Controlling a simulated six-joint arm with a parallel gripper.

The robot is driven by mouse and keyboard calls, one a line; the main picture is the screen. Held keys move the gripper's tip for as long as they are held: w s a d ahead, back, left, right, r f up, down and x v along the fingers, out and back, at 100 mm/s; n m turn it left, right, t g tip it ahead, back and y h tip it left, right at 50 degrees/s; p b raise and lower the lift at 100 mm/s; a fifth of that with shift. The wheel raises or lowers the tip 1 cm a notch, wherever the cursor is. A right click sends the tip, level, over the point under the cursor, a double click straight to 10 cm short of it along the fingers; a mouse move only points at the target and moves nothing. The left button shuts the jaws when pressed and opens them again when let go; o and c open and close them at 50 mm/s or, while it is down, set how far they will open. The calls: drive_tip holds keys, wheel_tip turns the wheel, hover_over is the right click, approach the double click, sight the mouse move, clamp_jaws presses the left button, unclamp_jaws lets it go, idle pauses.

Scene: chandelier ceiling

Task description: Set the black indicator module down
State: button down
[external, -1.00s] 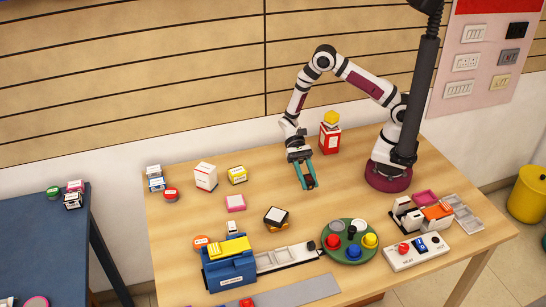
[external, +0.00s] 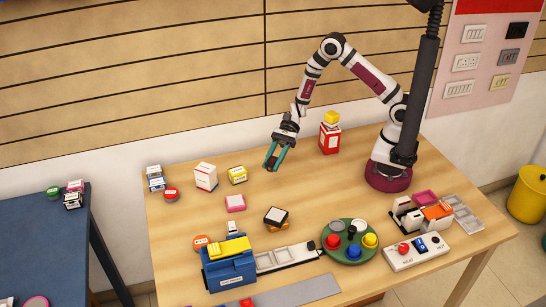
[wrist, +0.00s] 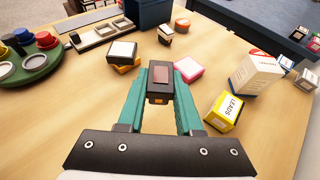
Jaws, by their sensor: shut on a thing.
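My gripper (external: 272,165) is shut on the black indicator module (wrist: 160,78), a small dark block with a dull red face. In the wrist view the teal fingers hold it on both sides. In the external view the module is too small to make out clearly between the fingertips. My gripper hangs above the table, right of the yellow-and-white box (external: 237,175) and behind the stacked dark and orange modules (external: 276,216).
Bare wood (external: 320,195) lies below and right of my gripper. A pink module (external: 235,203), a white box (external: 206,176) and a red box (external: 330,139) stand around it. A green round tray (external: 328,250) with coloured buttons and a blue bin (external: 230,272) are nearer the front.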

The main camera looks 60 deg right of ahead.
sight(273, 188)
wheel_tip(273, 188, down, 8)
drive_tip(key=shift+f, duration=0.25)
drive_tip(key=shift+f, duration=0.15)
drive_tip(key=c, duration=0.6)
unclamp_jaws()
